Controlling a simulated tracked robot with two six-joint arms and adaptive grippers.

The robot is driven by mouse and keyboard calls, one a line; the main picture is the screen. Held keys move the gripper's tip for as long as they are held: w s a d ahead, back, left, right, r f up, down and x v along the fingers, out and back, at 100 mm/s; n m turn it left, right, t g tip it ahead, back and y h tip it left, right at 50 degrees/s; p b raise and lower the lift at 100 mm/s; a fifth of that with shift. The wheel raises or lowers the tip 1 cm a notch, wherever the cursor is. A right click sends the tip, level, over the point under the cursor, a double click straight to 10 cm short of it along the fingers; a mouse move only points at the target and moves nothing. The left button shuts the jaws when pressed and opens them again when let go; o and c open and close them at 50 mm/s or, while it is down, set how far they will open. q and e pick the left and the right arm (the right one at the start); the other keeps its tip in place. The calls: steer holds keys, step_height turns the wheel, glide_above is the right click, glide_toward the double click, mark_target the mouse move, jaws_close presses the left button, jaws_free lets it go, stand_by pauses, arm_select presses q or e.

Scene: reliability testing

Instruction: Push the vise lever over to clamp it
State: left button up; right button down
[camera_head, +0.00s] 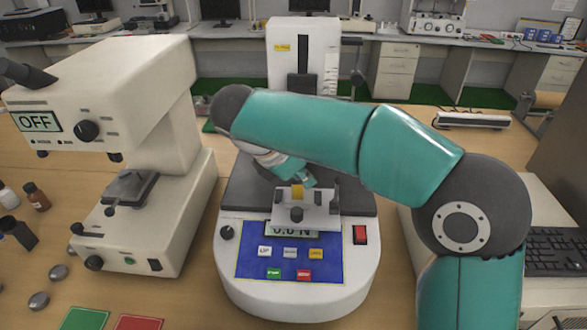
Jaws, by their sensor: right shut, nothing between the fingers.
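The grey metal vise (318,212) stands on the base of the white force tester (245,287) in the middle of the view. A small yellow piece (297,191) shows at the top of the vise; I cannot tell whether it is the lever or a held sample. My right arm comes in from the right and bends down behind the vise. My right gripper (300,176) is shut and empty, right behind the top of the vise. Its fingertips are mostly hidden, so I cannot tell whether they touch the lever. My left gripper is not in view.
The tester's column (304,45) rises behind my right arm. A white machine with an OFF display (38,121) stands at the left. Small bottles (36,196), green (85,319) and red (138,323) plates lie front left. A keyboard (556,250) is at the right.

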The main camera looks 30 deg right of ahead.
mark_target(336, 191)
steer(key=shift+w+d+f+p, duration=0.1)
steer(key=shift+d+f, duration=0.35)
steer(key=shift+d, duration=0.4)
steer(key=shift+w+d+f+p, duration=0.1)
steer(key=shift+d+f, duration=0.4)
steer(key=shift+d, duration=0.4)
steer(key=shift+w+d+f+p, duration=0.1)
steer(key=shift+d+f, duration=0.35)
steer(key=shift+d, duration=0.4)
steer(key=shift+a, duration=0.1)
steer(key=shift+s+d+r+y, duration=0.1)
steer(key=shift+s+d+y, duration=0.1)
steer(key=shift+d+y, duration=0.15)
